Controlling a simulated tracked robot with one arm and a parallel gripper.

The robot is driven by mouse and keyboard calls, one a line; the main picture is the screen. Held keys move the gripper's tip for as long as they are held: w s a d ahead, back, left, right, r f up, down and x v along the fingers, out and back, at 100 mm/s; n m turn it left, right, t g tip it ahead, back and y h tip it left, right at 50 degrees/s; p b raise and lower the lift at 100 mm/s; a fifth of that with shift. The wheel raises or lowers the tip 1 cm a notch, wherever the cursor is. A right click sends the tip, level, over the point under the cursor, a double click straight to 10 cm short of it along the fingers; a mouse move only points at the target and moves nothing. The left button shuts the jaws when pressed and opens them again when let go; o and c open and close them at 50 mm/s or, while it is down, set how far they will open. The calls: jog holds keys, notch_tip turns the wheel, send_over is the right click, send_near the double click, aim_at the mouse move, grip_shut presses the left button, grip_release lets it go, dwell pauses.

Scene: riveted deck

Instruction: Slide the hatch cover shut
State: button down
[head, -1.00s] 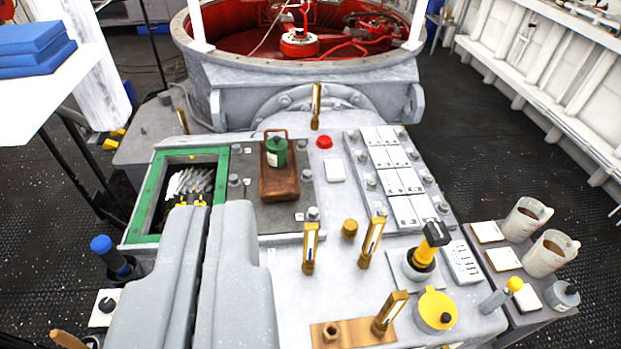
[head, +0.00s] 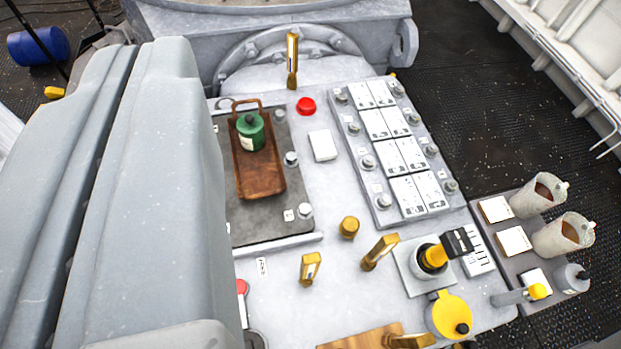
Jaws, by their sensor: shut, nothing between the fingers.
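The dark grey hatch cover (head: 258,222) lies on the grey console, its left edge hidden behind my gripper. A brown wooden tray (head: 262,180) with a loop handle rests on the cover, and a green canister (head: 250,132) stands in it. My gripper (head: 138,55) fills the left of the head view as two big grey fingers side by side. It is shut and empty. Its tips are left of the cover in the picture; whether they touch it I cannot tell. The green-framed opening with cables is hidden behind my gripper now.
Brass levers (head: 292,62) stand around the cover, with a red button (head: 306,106) and a white switch panel (head: 392,140) to its right. A yellow-handled joystick (head: 432,258) and yellow-lidded pot (head: 449,314) are at front right. Two cups (head: 538,195) stand on a side shelf.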

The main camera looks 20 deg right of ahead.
jog(key=shift+d, duration=0.2)
jog(key=w+d+f+g+y+b, duration=0.2)
jog(key=w+d+f+g, duration=0.15)
jog(key=w+f, duration=0.8)
jog(key=w+d+f+g+y+b, duration=0.1)
jog(key=w+d+f+g, duration=0.3)
jog(key=w+f, duration=0.7)
jog(key=w+d+f+g+y+b, duration=0.1)
jog(key=d+f, duration=0.5)
jog(key=f, duration=0.6)
jog(key=w+d+f+n+g+y+b, duration=0.1)
jog(key=d+f, duration=0.5)
jog(key=f, duration=0.6)
jog(key=w+d+f+g+y+b, duration=0.15)
jog(key=d+f, duration=0.45)
jog(key=f, duration=0.6)
jog(key=shift+h, duration=0.35)
jog(key=x, duration=0.3)
jog(key=b+x, duration=0.1)
jog(key=x, duration=0.2)
jog(key=a+b+x, duration=0.1)
jog(key=x, duration=0.2)
jog(key=shift+w, duration=0.1)
jog(key=shift+a+r+b, duration=0.1)
jog(key=shift+a+b, duration=0.55)
jog(key=shift+a, duration=0.9)
